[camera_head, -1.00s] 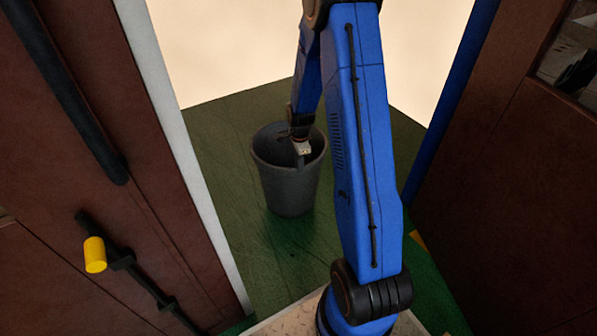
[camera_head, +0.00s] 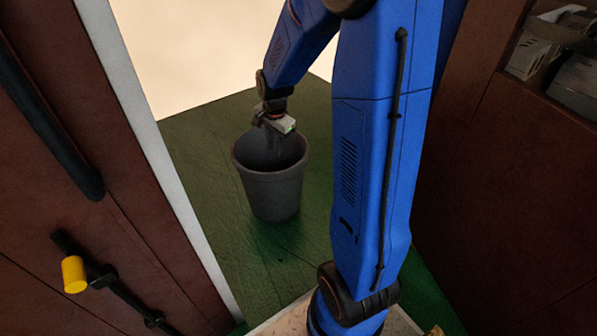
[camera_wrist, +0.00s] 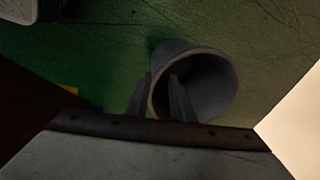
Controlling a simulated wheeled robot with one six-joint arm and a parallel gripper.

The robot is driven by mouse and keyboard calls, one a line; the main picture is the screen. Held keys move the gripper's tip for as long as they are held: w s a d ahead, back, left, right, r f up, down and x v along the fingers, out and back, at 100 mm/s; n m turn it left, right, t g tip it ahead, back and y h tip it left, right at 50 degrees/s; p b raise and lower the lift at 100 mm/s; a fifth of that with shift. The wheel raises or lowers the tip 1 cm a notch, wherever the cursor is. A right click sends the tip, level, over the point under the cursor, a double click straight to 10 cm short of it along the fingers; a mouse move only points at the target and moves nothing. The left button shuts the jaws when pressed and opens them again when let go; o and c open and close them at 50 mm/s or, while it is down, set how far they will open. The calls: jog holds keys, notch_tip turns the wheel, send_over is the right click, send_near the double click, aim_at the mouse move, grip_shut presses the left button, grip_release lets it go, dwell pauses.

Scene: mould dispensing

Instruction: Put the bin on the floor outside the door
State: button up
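The dark grey bin (camera_head: 272,192) stands upright on the green floor in the doorway, its open top facing up. My gripper (camera_head: 275,138) is over the bin's mouth in the head view, with its wrist above the rim. The brown door (camera_head: 150,200) with a pale edge is at the left.
A yellow knob (camera_head: 75,274) and dark bars stick out from the door. A brown cabinet (camera_head: 480,200) with grey items on its shelf stands at the right. Green floor is clear around the bin. The area beyond the floor's far edge is plain and pale.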

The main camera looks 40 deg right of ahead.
jog(key=s+a+r+n+t, duration=0.1)
jog(key=s+a+r+n, duration=0.25)
jog(key=s+r, duration=0.25)
jog(key=s+a+r+n, duration=0.3)
jog(key=s+r+n, duration=0.1)
jog(key=s+r, duration=0.25)
jog(key=s+a+r+n+t, duration=0.1)
jog(key=s+r+n, duration=0.1)
jog(key=s, duration=0.6)
jog(key=s+a+r+n, duration=0.2)
jog(key=s+n, duration=0.3)
jog(key=s, duration=0.3)
jog(key=shift+a+t, duration=0.3)
jog(key=shift+t, duration=0.1)
jog(key=shift+s+n, duration=0.15)
jog(key=shift+n, duration=0.1)
